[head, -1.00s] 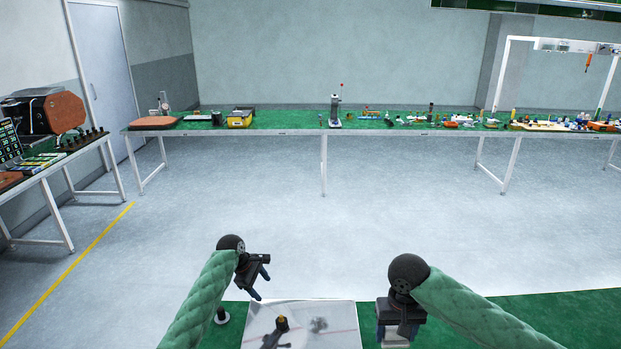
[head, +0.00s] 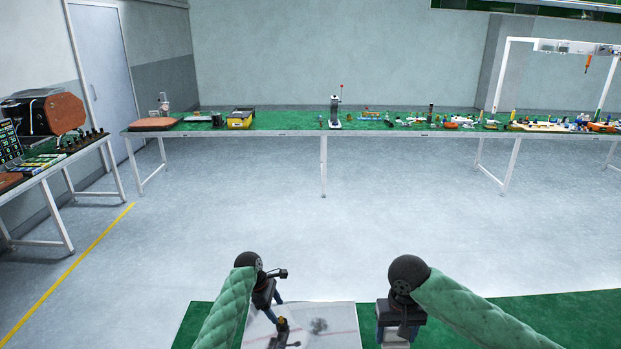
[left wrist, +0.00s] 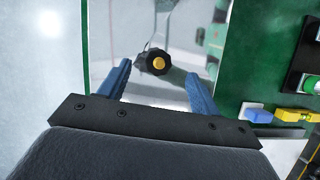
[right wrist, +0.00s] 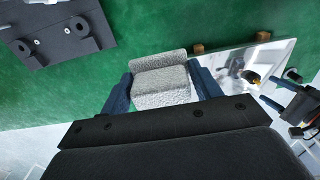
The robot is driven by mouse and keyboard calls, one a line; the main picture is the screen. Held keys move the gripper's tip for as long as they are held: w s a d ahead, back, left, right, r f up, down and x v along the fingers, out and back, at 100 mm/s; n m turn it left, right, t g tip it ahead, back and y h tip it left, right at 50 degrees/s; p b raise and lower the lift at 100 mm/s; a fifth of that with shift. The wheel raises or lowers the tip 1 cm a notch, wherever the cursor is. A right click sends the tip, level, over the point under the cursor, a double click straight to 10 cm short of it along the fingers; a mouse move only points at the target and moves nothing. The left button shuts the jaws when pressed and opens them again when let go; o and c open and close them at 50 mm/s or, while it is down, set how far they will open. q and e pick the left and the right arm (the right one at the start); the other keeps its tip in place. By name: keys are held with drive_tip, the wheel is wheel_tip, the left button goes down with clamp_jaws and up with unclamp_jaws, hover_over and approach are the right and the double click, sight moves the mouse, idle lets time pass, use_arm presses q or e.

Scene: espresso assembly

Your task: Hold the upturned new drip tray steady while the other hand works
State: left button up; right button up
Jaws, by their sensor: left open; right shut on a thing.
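A grey-white speckled block (right wrist: 160,82) with a stepped shape sits between the fingers of my right gripper (right wrist: 161,92), which is shut on it. Its pale lower end (head: 394,344) shows under that gripper (head: 401,322) in the head view. I cannot tell whether this block is the drip tray. A pale shiny panel (head: 343,322) lies to its left in the head view. A black knob with a brass centre (left wrist: 157,63) stands over the panel. My left gripper (left wrist: 160,78) is open, its fingertips on either side of the knob; contact is unclear.
The green work surface (head: 540,310) extends right of my right gripper. A dark bracket (right wrist: 65,38) with two rounded lugs lies on it. Small brown blocks (right wrist: 198,48) sit at the panel's edge. A blue piece and a yellow piece (left wrist: 290,114) lie right of my left gripper.

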sight(282, 318)
use_arm(q)
drive_tip(key=shift+x, duration=3.15)
clamp_jaws()
